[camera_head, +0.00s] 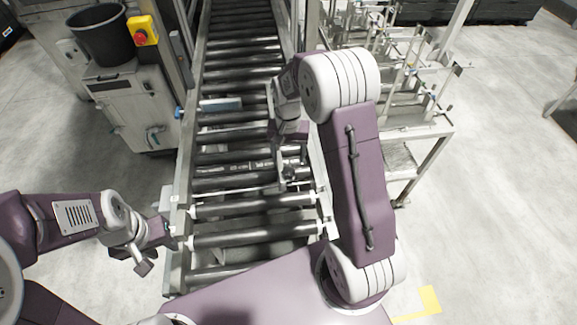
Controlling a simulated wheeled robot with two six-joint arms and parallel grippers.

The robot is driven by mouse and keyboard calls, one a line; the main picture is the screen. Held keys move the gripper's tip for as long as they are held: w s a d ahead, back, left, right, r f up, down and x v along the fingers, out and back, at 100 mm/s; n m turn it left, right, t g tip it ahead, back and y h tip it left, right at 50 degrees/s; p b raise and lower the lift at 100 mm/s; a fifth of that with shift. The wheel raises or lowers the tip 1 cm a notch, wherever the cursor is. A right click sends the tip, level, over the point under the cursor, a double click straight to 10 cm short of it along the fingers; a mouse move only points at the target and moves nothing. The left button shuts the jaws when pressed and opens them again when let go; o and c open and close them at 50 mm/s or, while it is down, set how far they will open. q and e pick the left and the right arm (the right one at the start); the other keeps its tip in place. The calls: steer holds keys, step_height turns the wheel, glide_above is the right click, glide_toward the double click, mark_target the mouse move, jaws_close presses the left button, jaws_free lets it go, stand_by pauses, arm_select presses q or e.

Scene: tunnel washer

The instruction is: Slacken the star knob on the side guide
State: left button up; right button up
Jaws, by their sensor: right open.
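My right gripper (289,182) hangs over the right part of the roller conveyor (248,240), reaching down near its right side rail. It is open. Small dark parts show at its fingertips, and I cannot tell whether one of them is the star knob. The side guide is not clearly distinguishable; my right arm hides much of the right rail. My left gripper (156,256) is beside the conveyor's left rail, low in the view. Its fingers look apart, with nothing between them. A small blue part (179,112) sits on the left rail further back.
A grey cabinet (130,108) with a black bucket (97,35) stands left of the conveyor, near a yellow box with a red button (142,31). A metal frame rack (420,135) stands at the right. Open floor lies at far right.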

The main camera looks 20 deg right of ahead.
mark_target(289, 170)
step_height(289, 170, down, 6)
steer(key=shift+f+p, duration=0.25)
steer(key=shift+p, duration=0.5)
steer(key=shift+f, duration=0.5)
steer(key=shift+d, duration=0.1)
steer(key=c, duration=1.4)
